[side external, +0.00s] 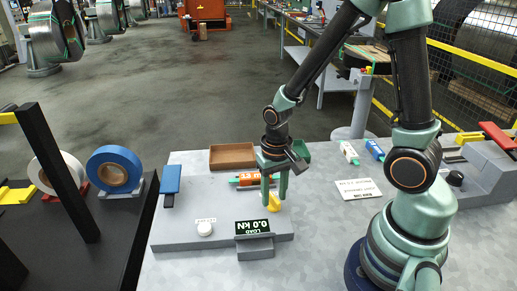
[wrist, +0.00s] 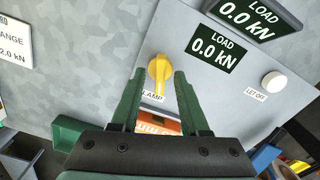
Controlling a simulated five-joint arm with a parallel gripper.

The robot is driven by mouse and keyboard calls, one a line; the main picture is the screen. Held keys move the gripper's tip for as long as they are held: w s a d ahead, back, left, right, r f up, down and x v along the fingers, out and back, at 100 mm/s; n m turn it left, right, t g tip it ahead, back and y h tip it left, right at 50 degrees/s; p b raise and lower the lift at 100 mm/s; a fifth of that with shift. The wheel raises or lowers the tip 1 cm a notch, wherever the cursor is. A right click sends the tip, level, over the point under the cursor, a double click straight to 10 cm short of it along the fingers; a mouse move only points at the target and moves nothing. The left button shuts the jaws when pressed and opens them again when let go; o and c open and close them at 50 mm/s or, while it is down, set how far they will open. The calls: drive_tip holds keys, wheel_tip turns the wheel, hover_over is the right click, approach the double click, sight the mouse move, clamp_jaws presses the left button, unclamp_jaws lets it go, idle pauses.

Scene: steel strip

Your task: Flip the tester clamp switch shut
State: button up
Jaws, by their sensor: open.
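The yellow clamp switch (side external: 274,203) is on the grey tester body (side external: 180,238), right of the load display. In the wrist view the switch (wrist: 158,68) has a rounded knob with a narrow lever pointing down the picture at a partly hidden "CLAMP" label (wrist: 152,97). My gripper (side external: 276,194) points down at the switch. In the wrist view its green fingers (wrist: 159,76) are open, one on each side of the switch, with gaps visible. Whether either finger touches it cannot be told. The load display (side external: 254,227) reads 0.0 kN.
A white button (side external: 204,229) labelled "LET OFF" is left of the display. An orange and white object (side external: 247,179) lies behind the fingers. A brown tray (side external: 231,156) and a green tray (side external: 301,150) stand farther back. A blue-topped post (side external: 170,179) rises at the left.

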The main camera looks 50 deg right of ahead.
wheel_tip(320, 180, up, 12)
idle(0.6)
drive_tip(key=shift+r, duration=0.2)
wheel_tip(320, 180, up, 7)
drive_tip(key=n+t, duration=0.4)
drive_tip(key=t, duration=0.1)
hover_over(274, 197)
drive_tip(key=shift+s+a+r+n+t, duration=0.3)
drive_tip(key=shift+s+a+r+n, duration=0.1)
drive_tip(key=shift+s+n, duration=0.2)
